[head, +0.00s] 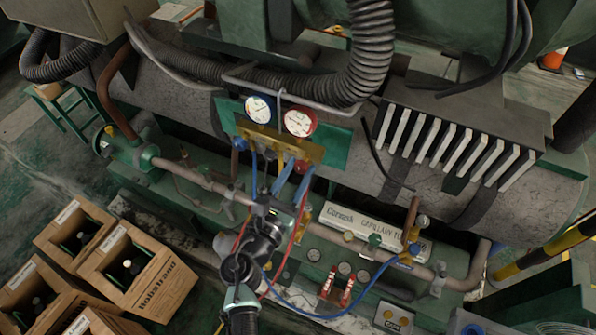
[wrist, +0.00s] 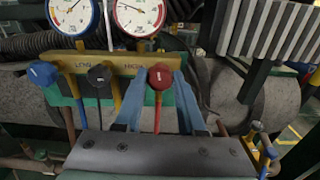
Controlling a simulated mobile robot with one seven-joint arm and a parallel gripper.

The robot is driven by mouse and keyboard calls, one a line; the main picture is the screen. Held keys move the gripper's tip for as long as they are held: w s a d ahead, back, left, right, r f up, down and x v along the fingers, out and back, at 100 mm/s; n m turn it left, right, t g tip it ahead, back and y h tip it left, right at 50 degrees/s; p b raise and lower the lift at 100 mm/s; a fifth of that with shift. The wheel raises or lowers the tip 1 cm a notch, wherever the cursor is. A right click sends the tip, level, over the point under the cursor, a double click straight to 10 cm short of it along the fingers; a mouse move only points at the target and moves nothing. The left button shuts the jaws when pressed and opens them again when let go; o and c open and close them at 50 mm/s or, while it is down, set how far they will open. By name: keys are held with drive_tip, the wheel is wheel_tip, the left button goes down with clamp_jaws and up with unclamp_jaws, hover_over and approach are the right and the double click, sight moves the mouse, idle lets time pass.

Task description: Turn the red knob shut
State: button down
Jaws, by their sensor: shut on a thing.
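The red knob (wrist: 160,77) sits at the right end of the brass gauge manifold (wrist: 85,62), under the red-rimmed gauge (wrist: 139,14). In the head view the red knob (head: 301,166) shows small between my fingertips. My gripper (wrist: 160,82) has its two blue fingers on either side of the knob and is shut on it. In the head view my gripper (head: 294,172) reaches up to the manifold from below. The exact contact of the fingertips is too small to make out.
Red and blue hoses (head: 335,315) hang around my arm. A finned block (head: 455,145) is at right. Wooden crates (head: 150,280) stand at lower left.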

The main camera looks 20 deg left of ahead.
drive_tip(key=m+b, duration=0.3)
drive_tip(key=m, duration=0.1)
drive_tip(key=shift+f+b, duration=0.2)
drive_tip(key=shift+b, duration=0.1)
drive_tip(key=m+b, duration=0.4)
drive_tip(key=m, duration=0.1)
drive_tip(key=shift+m, duration=0.4)
drive_tip(key=m+b, duration=0.4)
drive_tip(key=m, duration=0.1)
drive_tip(key=shift+m+b, duration=0.3)
drive_tip(key=shift+r+m+b, duration=0.1)
drive_tip(key=shift+m+b, duration=1.6)
drive_tip(key=shift+m, duration=0.5)
drive_tip(key=c, duration=0.5)
unclamp_jaws()
drive_tip(key=shift+r, duration=0.1)
